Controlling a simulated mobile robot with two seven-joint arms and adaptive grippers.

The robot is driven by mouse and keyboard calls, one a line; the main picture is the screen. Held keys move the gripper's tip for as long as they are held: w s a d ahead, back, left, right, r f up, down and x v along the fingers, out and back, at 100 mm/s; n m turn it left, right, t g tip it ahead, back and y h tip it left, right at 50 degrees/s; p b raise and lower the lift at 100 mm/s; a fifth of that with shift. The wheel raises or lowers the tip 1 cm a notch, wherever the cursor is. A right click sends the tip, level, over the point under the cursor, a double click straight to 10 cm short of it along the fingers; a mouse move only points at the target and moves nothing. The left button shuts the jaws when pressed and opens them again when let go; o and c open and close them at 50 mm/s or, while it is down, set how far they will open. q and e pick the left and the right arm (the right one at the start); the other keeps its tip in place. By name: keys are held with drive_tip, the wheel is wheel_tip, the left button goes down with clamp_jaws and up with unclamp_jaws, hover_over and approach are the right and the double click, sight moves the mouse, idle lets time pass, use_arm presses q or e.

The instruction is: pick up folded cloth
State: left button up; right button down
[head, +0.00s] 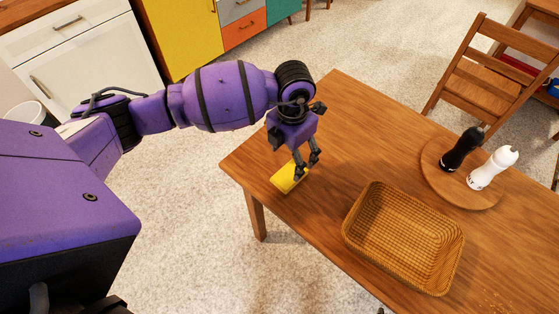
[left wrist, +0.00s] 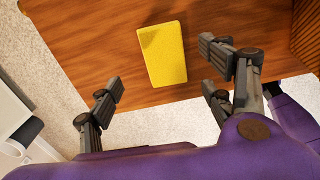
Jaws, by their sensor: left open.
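The folded cloth (head: 287,179) is a yellow rectangular pad lying flat on the wooden table near its left corner in the head view. It also shows in the left wrist view (left wrist: 163,55), top centre, whole and untouched. My left gripper (head: 307,170) is over the cloth, fingers pointing down. In the left wrist view the left gripper (left wrist: 165,75) has its fingers spread wide, with the cloth between and beyond them. Nothing is held. The exact height of the fingers above the table is hard to tell. My right gripper is not seen.
A woven basket (head: 403,237) stands on the table (head: 335,120) right of the cloth. A round wooden board (head: 440,182) holds a black mill (head: 461,149) and a white mill (head: 494,167). A wooden chair (head: 497,75) is at the far side. The table between cloth and board is clear.

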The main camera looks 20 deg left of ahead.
sight(289, 173)
use_arm(q)
drive_tip(key=f, duration=0.7)
drive_tip(key=shift+s+d, duration=0.15)
drive_tip(key=shift+s, duration=0.1)
drive_tip(key=c, duration=1.2)
drive_tip(key=shift+o, duration=0.2)
drive_tip(key=shift+r, duration=0.1)
drive_tip(key=shift+w+r, duration=0.1)
drive_tip(key=shift+r, duration=0.5)
drive_tip(key=s+d+r+p, duration=0.1)
drive_tip(key=s+d+r, duration=0.6)
drive_tip(key=s+r, duration=0.4)
drive_tip(key=shift+s+d+r, duration=0.25)
drive_tip(key=shift+s+r, duration=0.15)
drive_tip(key=shift+s, duration=0.05)
